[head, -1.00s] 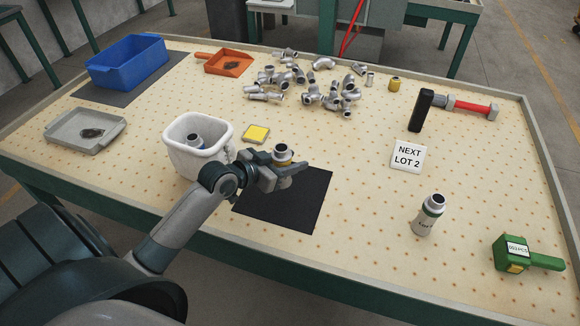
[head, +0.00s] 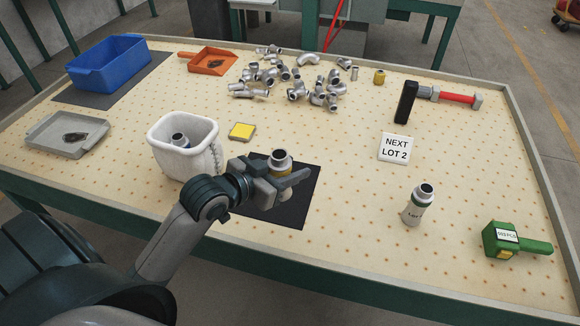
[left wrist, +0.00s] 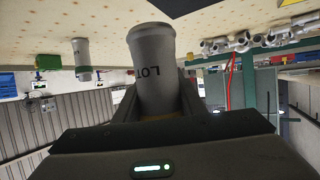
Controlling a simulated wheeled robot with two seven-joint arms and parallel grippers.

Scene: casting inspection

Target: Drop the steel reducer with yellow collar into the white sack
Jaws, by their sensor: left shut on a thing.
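My left gripper (head: 288,184) is shut on the steel reducer with yellow collar (head: 281,160) and holds it above the black mat. The gripper covers most of its body and collar in the head view. In the left wrist view the reducer (left wrist: 153,65) shows as a grey cylinder with "LOT" lettering between the fingers. The white sack (head: 205,158) stands open to the left of the gripper. A steel reducer with a blue collar (head: 179,140) is inside it. My right gripper is not in view.
Another steel reducer (head: 417,207) with a dark green collar stands upright at right, near a green tool (head: 515,241). A yellow pad (head: 242,131) lies behind the black mat (head: 288,213). A grey tray (head: 45,143) and blue bin (head: 111,68) are left. Loose fittings lie behind.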

